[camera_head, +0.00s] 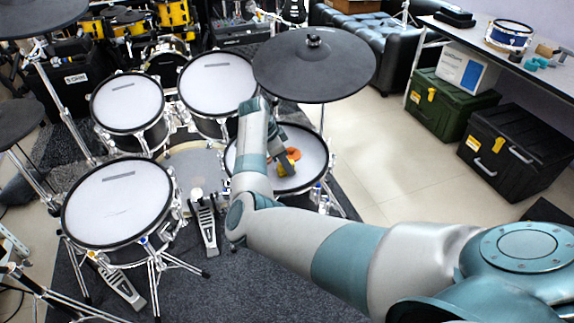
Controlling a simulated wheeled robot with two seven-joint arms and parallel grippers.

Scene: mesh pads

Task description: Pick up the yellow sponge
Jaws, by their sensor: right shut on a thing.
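The yellow sponge (287,169) is a small yellow piece at the white drum pad (308,140) under the large dark cymbal pad. My right arm comes in from the lower right and bends up and over to this pad. My right gripper (282,163) points down there and is shut on the yellow sponge. The arm and the fingers hide part of the sponge and of the pad. I cannot tell whether the sponge touches the pad. My left gripper is not in view.
A small orange thing (293,154) is on the same pad, close behind the sponge. A dark cymbal pad (315,66) hangs above and behind my gripper. Other white drum pads (120,203) stand to the left. Pale floor (400,160) is open on the right.

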